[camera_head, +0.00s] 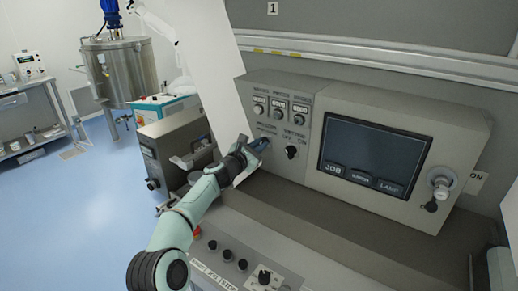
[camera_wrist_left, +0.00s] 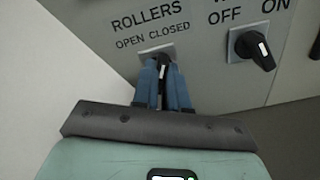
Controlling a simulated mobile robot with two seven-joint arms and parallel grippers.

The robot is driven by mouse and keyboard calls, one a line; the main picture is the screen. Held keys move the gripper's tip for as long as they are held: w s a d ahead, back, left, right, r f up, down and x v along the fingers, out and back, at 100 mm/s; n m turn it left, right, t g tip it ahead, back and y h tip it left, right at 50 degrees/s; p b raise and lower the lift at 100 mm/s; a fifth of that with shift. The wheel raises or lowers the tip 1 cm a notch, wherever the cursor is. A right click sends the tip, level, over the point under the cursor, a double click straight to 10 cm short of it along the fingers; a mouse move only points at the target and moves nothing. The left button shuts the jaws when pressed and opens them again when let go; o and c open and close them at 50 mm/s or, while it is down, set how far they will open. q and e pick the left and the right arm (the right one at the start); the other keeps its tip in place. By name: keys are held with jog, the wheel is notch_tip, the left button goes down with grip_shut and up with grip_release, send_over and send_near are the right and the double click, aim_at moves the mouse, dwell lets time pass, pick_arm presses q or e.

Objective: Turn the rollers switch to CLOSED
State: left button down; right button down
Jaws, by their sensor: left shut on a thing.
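The rollers switch (camera_wrist_left: 162,60) is a small black knob on a light square plate, below the printed words ROLLERS, OPEN and CLOSED. My left gripper (camera_wrist_left: 162,88) is shut on this knob, with its blue fingers on either side of it. The knob is mostly hidden between the fingers, and I cannot tell exactly which way it points. In the head view my left gripper (camera_head: 260,143) reaches the lower left of the grey control panel (camera_head: 250,95), and its fingers cover the switch there. My right gripper is not in view.
A second black knob (camera_wrist_left: 254,48), marked OFF and ON, sits just right of the rollers switch; it also shows in the head view (camera_head: 291,152). A screen (camera_head: 372,155) is further right. Several buttons and a knob (camera_head: 264,276) are on the lower console.

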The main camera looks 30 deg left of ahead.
pick_arm(q)
jog(key=shift+r+m, duration=0.2)
jog(key=shift+m, duration=0.4)
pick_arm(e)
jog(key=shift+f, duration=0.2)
pick_arm(q)
jog(key=c, duration=1.2)
grip_release()
jog(key=shift+w+f, duration=0.1)
jog(key=shift+o, duration=0.2)
jog(key=shift+f+b, duration=0.1)
jog(key=shift+b, duration=0.2)
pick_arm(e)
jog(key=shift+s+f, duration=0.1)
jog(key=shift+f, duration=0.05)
